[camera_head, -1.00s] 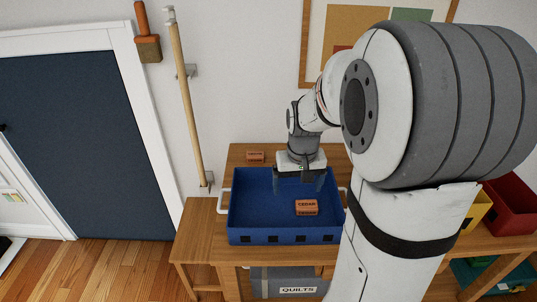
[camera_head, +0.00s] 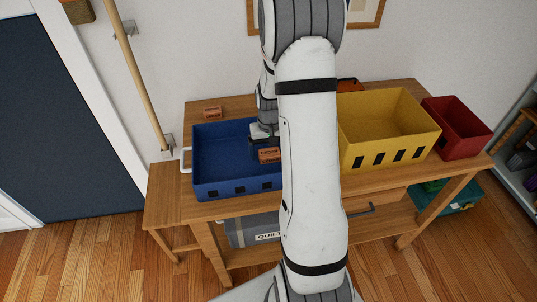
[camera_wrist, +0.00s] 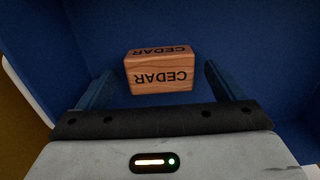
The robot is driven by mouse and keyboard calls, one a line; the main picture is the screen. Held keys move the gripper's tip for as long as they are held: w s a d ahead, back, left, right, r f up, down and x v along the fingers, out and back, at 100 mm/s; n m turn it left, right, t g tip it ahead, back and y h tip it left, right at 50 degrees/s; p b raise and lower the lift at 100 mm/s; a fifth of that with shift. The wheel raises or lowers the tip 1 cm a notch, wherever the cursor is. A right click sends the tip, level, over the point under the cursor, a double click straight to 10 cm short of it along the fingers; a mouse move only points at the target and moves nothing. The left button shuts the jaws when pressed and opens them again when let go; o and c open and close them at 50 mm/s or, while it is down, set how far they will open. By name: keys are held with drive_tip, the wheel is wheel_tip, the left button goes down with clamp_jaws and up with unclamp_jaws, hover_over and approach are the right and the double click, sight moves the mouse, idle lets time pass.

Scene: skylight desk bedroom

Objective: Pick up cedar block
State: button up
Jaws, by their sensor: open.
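A cedar block (camera_head: 269,155), brown wood with dark CEDAR lettering, lies in the blue bin (camera_head: 207,184) on the table. The wrist view shows the block (camera_wrist: 160,75) upside down in the picture, ahead of my gripper and between the lines of its two fingers. My gripper (camera_wrist: 160,88) is open and empty, with blue fingers left and right of the block and a visible gap on each side. In the head view my arm hides part of the bin, and the fingers are hard to make out.
The bin walls surround my gripper. A yellow bin (camera_head: 362,155) and a red bin (camera_head: 462,147) stand to the right on the table. A pole leans at the wall on the left.

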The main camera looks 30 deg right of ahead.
drive_tip(key=shift+f, duration=0.4)
drive_tip(key=shift+c, duration=0.2)
